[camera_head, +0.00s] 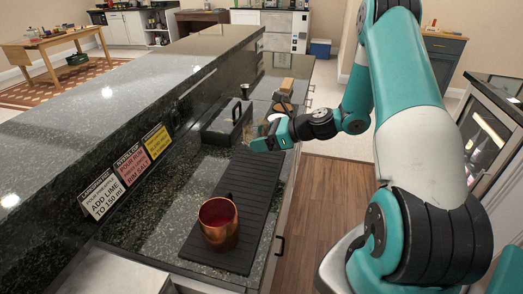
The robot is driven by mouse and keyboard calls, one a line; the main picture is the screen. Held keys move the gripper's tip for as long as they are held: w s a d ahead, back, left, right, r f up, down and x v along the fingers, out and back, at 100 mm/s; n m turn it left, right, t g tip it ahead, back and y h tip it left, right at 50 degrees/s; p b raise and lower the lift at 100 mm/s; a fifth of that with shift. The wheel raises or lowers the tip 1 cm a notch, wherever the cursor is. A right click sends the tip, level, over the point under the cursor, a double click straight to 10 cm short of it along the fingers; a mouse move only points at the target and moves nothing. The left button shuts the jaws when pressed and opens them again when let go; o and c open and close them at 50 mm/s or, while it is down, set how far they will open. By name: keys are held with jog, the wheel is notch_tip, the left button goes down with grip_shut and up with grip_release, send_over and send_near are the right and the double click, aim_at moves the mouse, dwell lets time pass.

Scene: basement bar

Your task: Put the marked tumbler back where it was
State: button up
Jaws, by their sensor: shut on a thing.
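My gripper (264,143) is over the lower counter, near the far end of the black ribbed mat (238,190). It is shut on a small, see-through thing that looks like a glass tumbler (256,131). The tumbler is mostly hidden by the gripper, and no mark on it can be made out. I cannot tell whether it touches the counter. A copper mug (218,224) stands upright on the near part of the mat, well apart from my gripper.
A dark caddy (222,128) stands left of my gripper, with a wooden block (286,88) farther back. White, pink and yellow sign cards (131,165) lean against the raised bar ledge (120,95). The mat between mug and gripper is clear.

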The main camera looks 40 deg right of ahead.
jog(key=shift+f, duration=2.25)
